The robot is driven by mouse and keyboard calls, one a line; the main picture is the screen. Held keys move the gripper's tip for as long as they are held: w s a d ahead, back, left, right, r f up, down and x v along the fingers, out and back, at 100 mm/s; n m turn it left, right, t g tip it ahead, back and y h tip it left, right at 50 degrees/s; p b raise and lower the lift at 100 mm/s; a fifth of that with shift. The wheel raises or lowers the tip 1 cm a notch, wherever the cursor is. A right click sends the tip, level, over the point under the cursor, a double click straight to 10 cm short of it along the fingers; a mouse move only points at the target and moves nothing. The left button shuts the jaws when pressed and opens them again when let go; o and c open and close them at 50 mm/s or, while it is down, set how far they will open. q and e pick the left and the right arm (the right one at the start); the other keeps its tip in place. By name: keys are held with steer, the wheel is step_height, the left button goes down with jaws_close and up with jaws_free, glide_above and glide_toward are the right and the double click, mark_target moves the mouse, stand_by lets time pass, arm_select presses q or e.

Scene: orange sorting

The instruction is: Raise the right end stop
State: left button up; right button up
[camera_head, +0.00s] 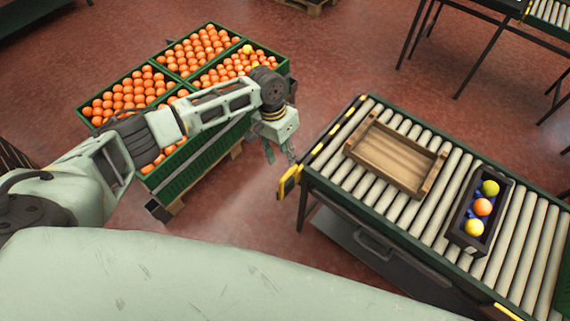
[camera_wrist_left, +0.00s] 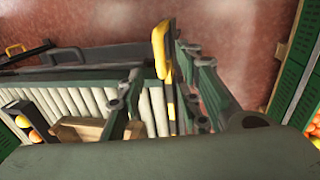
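A yellow and black piece (camera_head: 288,182), which looks like an end stop, sticks out at the near left corner of the roller conveyor (camera_head: 312,180). I cannot tell whether it is the right end stop. My left gripper (camera_head: 281,158) hangs just above and left of it in the head view, fingers apart and empty. In the left wrist view the yellow piece (camera_wrist_left: 159,50) shows upright between the open fingers of the left gripper (camera_wrist_left: 165,82), beyond them; no contact is clear. My right gripper is not in view.
A wooden tray (camera_head: 395,158) and a dark box (camera_head: 487,227) with several coloured balls stand on the rollers. Green crates of oranges (camera_head: 196,172) stand on a pallet behind my left arm. Red floor is clear between crates and conveyor.

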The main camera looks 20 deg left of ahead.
mark_target(288, 172)
arm_select(q)
steer(key=f, duration=0.2)
steer(key=d+f, duration=0.1)
steer(key=f, duration=0.4)
steer(key=shift+s+d+f, duration=0.1)
steer(key=shift+s+d, duration=0.05)
steer(key=shift+s, duration=0.05)
jaws_close()
